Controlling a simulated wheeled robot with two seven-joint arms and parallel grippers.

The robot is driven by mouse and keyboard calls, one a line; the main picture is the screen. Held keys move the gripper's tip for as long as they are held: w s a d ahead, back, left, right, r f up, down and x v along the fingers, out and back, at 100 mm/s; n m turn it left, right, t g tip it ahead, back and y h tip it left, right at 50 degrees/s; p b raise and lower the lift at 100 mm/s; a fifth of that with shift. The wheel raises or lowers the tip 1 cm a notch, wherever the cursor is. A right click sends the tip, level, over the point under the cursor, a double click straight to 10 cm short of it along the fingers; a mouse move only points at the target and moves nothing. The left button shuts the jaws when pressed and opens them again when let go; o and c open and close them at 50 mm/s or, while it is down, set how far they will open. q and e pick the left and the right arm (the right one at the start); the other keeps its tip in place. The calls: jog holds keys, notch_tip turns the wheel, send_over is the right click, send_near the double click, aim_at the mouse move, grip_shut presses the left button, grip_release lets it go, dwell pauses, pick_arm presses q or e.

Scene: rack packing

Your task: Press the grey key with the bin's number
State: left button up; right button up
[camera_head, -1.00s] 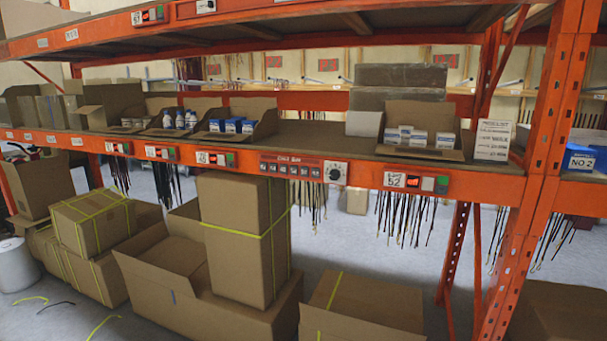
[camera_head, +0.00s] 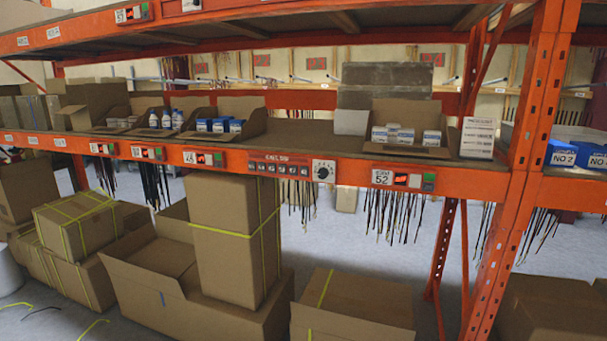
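A small panel labelled 52 (camera_head: 403,180) is on the orange shelf beam below an open bin (camera_head: 405,110) of small blue-and-white boxes. The panel has a lit red display, a grey key (camera_head: 415,182) and a green key (camera_head: 429,183). To its left on the beam is a red panel (camera_head: 280,169) with a row of small grey keys and a round dial (camera_head: 324,171); the key markings are too small to read. Neither of my grippers is in view.
More small panels (camera_head: 204,159) sit further left on the beam under other bins (camera_head: 240,110). Cardboard boxes (camera_head: 235,240) fill the floor below; black straps hang under the beam.

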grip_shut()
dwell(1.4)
